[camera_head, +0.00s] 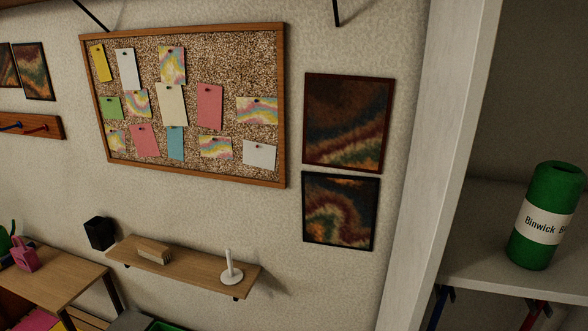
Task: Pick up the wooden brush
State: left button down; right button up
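A small light-wood object (155,253) lies on the left half of a wooden wall shelf (200,274). It looks like the wooden brush, with a ribbed or bristled side, but it is too small to be sure. Neither of my grippers is in view, and nothing touches this object.
A white upright holder (231,268) stands on the shelf's right half. A black box (100,233) is by its left end. A wooden table (50,278) is at lower left. A green canister (546,216) stands in a white cabinet (490,275) at right. A corkboard (283,110) hangs above.

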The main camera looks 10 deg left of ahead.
aim_at(157, 252)
jog(key=u, duration=1.25)
jog(key=i+j+z, duration=0.1)
jog(key=i+j, duration=0.15)
jog(key=i+j+z, duration=0.1)
jog(key=i+j, duration=0.15)
jog(key=i+j+z, duration=0.1)
jog(key=i+j, duration=0.15)
jog(key=j, duration=0.2)
jog(key=i+j+z, duration=0.15)
jog(key=j, duration=0.25)
jog(key=i+j+z, duration=0.1)
jog(key=i+j, duration=0.2)
jog(key=i+j+z, duration=0.1)
jog(key=j, duration=0.4)
jog(key=i+j+z, duration=0.1)
jog(key=i+j, duration=0.2)
jog(key=j, duration=0.1)
